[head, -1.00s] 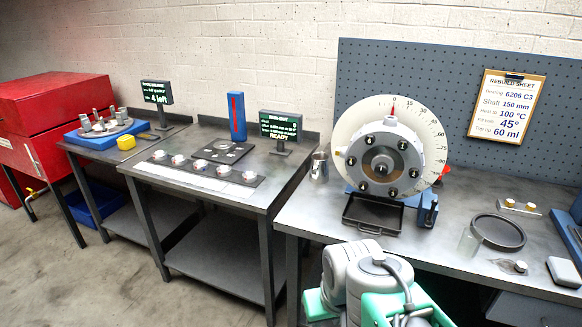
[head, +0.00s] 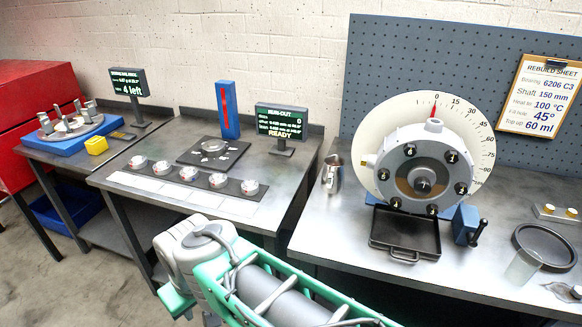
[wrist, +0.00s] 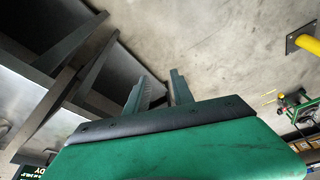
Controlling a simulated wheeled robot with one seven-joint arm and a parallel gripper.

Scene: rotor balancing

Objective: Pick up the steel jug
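The steel jug (head: 333,172) stands upright on the right-hand bench, near its left edge, just left of the large dial and rotor housing. It is small, shiny and silver-grey. My gripper is outside the head view, where only my green and grey arm shows at the bottom. In the wrist view my gripper (wrist: 160,88) has its two grey fingers apart, with bare floor visible between them. It holds nothing. The jug does not show in the wrist view.
The rotor housing (head: 423,165) with its dial stands right of the jug. A black tray (head: 404,236) lies in front of it. The middle bench (head: 262,178) holds several bearings and a run-out display (head: 281,124). A gap separates the two benches.

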